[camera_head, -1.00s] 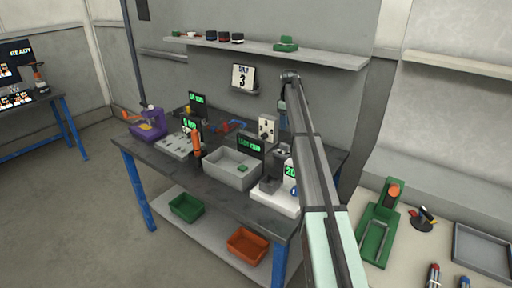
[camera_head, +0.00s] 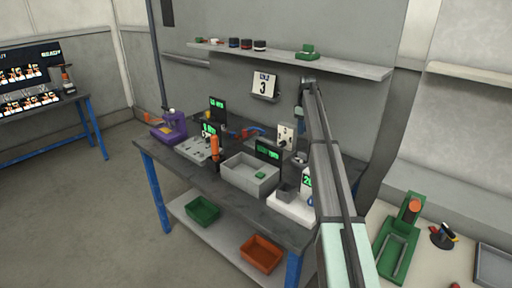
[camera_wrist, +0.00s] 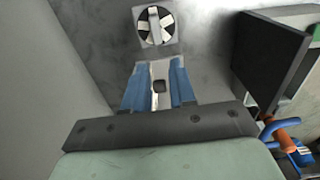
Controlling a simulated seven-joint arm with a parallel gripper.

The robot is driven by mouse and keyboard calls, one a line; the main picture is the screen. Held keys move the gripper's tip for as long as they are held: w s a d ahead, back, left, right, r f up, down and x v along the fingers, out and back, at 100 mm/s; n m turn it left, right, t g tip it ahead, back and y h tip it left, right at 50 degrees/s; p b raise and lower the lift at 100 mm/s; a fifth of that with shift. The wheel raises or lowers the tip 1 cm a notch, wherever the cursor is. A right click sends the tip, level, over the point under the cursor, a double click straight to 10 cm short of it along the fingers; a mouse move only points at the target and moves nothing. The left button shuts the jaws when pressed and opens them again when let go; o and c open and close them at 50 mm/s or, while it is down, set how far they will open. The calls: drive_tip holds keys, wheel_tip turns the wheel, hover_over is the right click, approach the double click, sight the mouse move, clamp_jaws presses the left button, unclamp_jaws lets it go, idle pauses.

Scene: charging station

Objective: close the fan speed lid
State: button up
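In the wrist view, a pale square plate with a round black-and-white fan-like disc (camera_wrist: 156,24) lies ahead of my fingertips. My gripper (camera_wrist: 160,66) has two blue fingers with a gap between them. A pale part with a dark square (camera_wrist: 159,86) shows in that gap; I cannot tell whether the fingers touch it. In the head view, my gripper (camera_head: 300,113) hangs near the back wall, above and behind a pale box with dark fittings (camera_head: 286,134). I cannot make out the fan speed lid or its hinge in either view.
The dark workbench (camera_head: 233,207) carries a grey bin (camera_head: 237,181), a dark screen (camera_head: 268,150) and an orange upright tool (camera_head: 214,147). A shelf (camera_head: 340,66) runs above. A dark panel (camera_wrist: 270,58) stands close to my gripper's right in the wrist view.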

drive_tip(key=a+r+y, duration=0.1)
drive_tip(key=a+r, duration=0.1)
drive_tip(key=a+r+y, duration=0.1)
drive_tip(key=a+r, duration=0.1)
drive_tip(key=a, duration=0.1)
drive_tip(key=w+a+r+y, duration=0.1)
drive_tip(key=a+r, duration=0.1)
drive_tip(key=shift+a+r+n, duration=0.3)
drive_tip(key=shift+a+n, duration=0.05)
drive_tip(key=shift+n, duration=0.05)
clamp_jaws()
drive_tip(key=y, duration=0.4)
approach(250, 135)
drive_tip(key=w+d+r, duration=0.2)
drive_tip(key=d+r, duration=0.2)
drive_tip(key=g, duration=0.1)
drive_tip(key=shift+a+x, duration=0.25)
drive_tip(key=shift+x, duration=4.95)
drive_tip(key=shift+s+r, duration=0.15)
